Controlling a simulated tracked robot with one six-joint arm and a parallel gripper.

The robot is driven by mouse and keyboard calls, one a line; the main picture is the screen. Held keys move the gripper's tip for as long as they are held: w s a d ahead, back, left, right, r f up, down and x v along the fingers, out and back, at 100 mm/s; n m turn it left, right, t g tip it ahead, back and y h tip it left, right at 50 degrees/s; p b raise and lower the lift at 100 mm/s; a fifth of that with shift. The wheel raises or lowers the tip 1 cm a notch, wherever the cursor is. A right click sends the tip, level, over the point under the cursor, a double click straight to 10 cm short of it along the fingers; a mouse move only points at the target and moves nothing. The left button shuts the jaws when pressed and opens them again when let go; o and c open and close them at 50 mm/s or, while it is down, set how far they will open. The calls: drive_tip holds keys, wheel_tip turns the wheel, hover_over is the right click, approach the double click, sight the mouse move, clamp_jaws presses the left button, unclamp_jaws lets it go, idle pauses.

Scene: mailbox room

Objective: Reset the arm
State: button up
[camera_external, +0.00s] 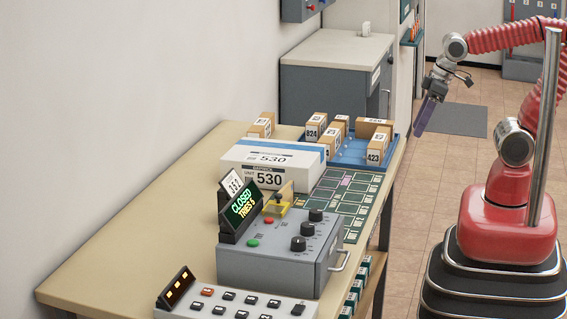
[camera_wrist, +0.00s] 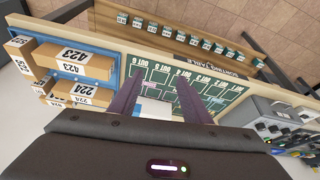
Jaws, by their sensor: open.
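My gripper (camera_external: 424,115) is open and empty. It hangs in the air beyond the right edge of the table, near the blue tray, with my red arm reaching over from the right. In the wrist view my gripper (camera_wrist: 160,88) shows two dark purple fingers spread apart. Between and behind them are the green slot mat (camera_wrist: 215,85) and part of the white box (camera_wrist: 152,112). No object is between the fingertips.
A table (camera_external: 120,225) holds a blue tray (camera_external: 352,158) with several numbered boxes, a white box marked 530 (camera_external: 272,161), a grey control box (camera_external: 280,250) and a button panel (camera_external: 240,305). A grey cabinet (camera_external: 325,85) stands behind. The floor (camera_external: 430,190) between table and base is clear.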

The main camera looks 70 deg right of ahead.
drive_tip(key=shift+m+t+h, duration=0.3)
drive_tip(key=shift+m+t, duration=0.4)
drive_tip(key=shift+m, duration=0.1)
drive_tip(key=shift+s+d+r, duration=0.3)
drive_tip(key=shift+d+r, duration=0.1)
drive_tip(key=shift+d, duration=0.3)
drive_tip(key=shift+s+d+r, duration=0.3)
drive_tip(key=shift+d+r, duration=0.15)
drive_tip(key=shift+d, duration=0.3)
drive_tip(key=shift+s+d+r, duration=0.3)
drive_tip(key=shift+d+r, duration=0.1)
drive_tip(key=shift+d, duration=0.3)
